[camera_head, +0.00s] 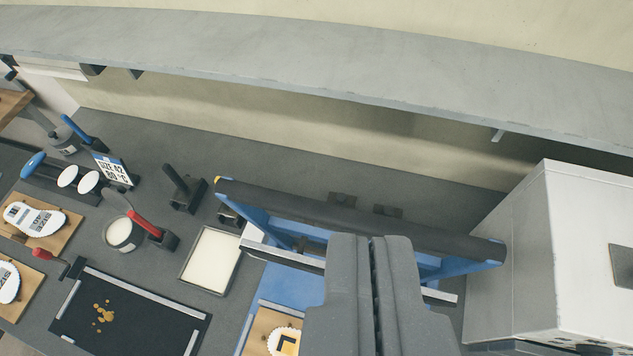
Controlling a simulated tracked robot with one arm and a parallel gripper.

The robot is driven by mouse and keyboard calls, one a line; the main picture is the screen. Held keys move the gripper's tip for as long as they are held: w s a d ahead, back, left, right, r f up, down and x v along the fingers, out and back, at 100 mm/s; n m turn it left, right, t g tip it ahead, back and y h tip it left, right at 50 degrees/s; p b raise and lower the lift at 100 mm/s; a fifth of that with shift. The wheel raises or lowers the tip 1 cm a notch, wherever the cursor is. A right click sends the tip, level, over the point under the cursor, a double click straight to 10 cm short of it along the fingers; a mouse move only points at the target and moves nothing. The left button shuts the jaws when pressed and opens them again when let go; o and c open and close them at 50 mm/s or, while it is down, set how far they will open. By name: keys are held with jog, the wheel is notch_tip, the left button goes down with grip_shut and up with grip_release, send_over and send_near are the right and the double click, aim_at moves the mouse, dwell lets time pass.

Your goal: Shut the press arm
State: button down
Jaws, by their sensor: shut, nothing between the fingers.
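The press arm (340,214) is a long dark bar with blue side brackets, running across the middle right of the view. It appears raised at the back of the blue press bed (292,285). A wooden board (262,326) with a white insole (281,341) lies on the bed, partly hidden by my gripper. My gripper (370,245) is shut and empty, its grey fingers side by side. In the picture its tips lie just below the bar; whether they touch it I cannot tell. My gripper also covers part of the bed's right side.
A white box (555,260) stands close to the bar's right end. A grey shelf (330,75) overhangs the back.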

aim_at(314, 201)
jog(key=w+a+f+m+g+h+p, duration=0.1)
jog(key=w+f+m+g+p, duration=0.2)
jog(key=w+f, duration=1.35)
jog(key=shift+s+a+f+n+g, duration=0.1)
jog(key=shift+s+a+n+g, duration=0.2)
jog(key=shift+s, duration=0.55)
jog(key=shift+s+a+f+n+g, duration=0.1)
jog(key=shift+s+a+g, duration=0.3)
jog(key=shift+s, duration=0.4)
